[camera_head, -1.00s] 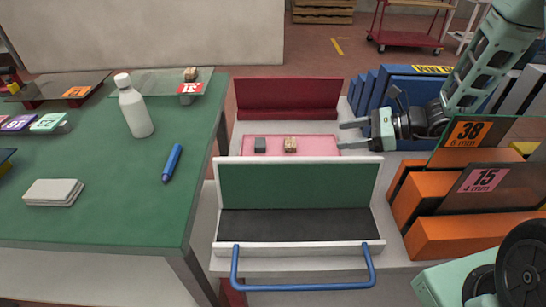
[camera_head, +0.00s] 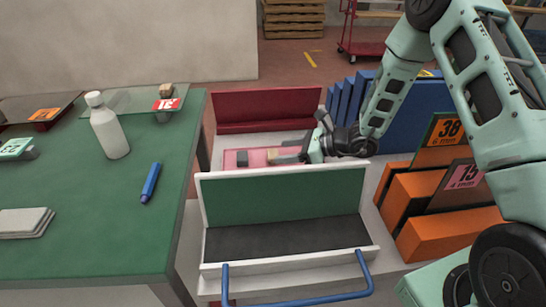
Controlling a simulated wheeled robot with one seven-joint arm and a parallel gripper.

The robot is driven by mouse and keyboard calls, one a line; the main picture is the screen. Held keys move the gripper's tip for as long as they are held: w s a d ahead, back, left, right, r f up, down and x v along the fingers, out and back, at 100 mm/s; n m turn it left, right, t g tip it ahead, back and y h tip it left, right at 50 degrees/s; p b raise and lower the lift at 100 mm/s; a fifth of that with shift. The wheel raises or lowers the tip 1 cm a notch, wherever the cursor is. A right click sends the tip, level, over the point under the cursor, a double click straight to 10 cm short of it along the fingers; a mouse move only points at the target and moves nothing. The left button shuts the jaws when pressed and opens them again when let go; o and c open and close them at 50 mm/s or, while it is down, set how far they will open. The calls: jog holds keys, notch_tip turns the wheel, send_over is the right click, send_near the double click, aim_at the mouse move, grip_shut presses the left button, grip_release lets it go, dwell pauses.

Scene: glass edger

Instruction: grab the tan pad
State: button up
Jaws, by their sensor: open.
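The tan pad (camera_head: 272,154) is a small block on the pink mat (camera_head: 231,158), inside the white drawer-like bay behind the green-faced panel. A dark grey block (camera_head: 242,157) sits to its left. My gripper (camera_head: 282,151) is open and reaches in from the right, its fingertips at the tan pad. The fingers partly cover the pad, and I cannot tell whether they touch it. The rear panel edge hides the lower part of the scene there.
The open white-rimmed panel (camera_head: 284,194) with a blue handle (camera_head: 295,297) stands in front of the mat. A dark red panel (camera_head: 268,108) is behind. Orange racks (camera_head: 450,236) stand at right. The green table (camera_head: 100,235) at left holds a white bottle (camera_head: 108,128) and blue marker (camera_head: 150,183).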

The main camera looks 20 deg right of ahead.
aim_at(272, 154)
jog(key=x, duration=0.5)
jog(key=shift+f, duration=0.25)
jog(key=c, duration=0.7)
jog(key=shift+r, duration=0.1)
